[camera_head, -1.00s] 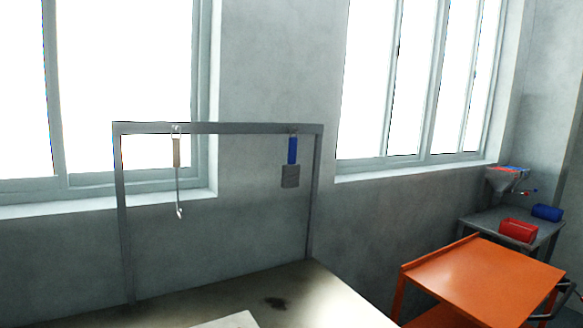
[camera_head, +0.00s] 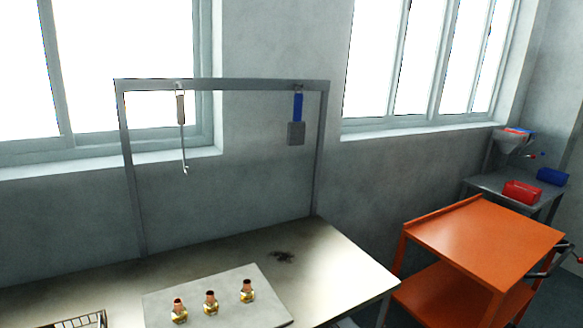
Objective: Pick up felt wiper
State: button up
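A tool with a blue handle and a flat grey pad (camera_head: 296,133) hangs from the right part of a grey metal frame (camera_head: 230,86). It looks like the felt wiper, though its material cannot be told from here. It hangs upright, pad down, clear of the bench top. A thin hooked tool with a pale handle (camera_head: 181,108) hangs from the same bar further left. My gripper is not in the picture, so its state does not show.
The frame stands on a metal bench (camera_head: 340,262) with a dark smudge. A pale plate (camera_head: 217,317) there carries three brass-and-copper fittings (camera_head: 210,303). A wire basket (camera_head: 85,321) shows at bottom left. An orange cart (camera_head: 480,237) stands right; behind it, a side table (camera_head: 490,183) holds red and blue bins.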

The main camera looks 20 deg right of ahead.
aim_at(296, 129)
jog(key=i+l+u, duration=0.25)
jog(key=i+l, duration=0.25)
jog(key=l, duration=0.2)
jog(key=i+l+u, duration=0.15)
jog(key=l, duration=0.25)
jog(key=i+l+u, duration=0.1)
jog(key=i+l, duration=0.2)
jog(key=l, duration=0.15)
jog(key=i+l+u, duration=0.15)
jog(key=l, duration=0.25)
jog(key=i+l+u, duration=0.15)
jog(key=l, duration=0.3)
jog(key=i+l+u, duration=0.1)
jog(key=i+l, duration=0.15)
jog(key=l, duration=0.25)
jog(key=i+l+u, duration=0.15)
jog(key=l, duration=0.3)
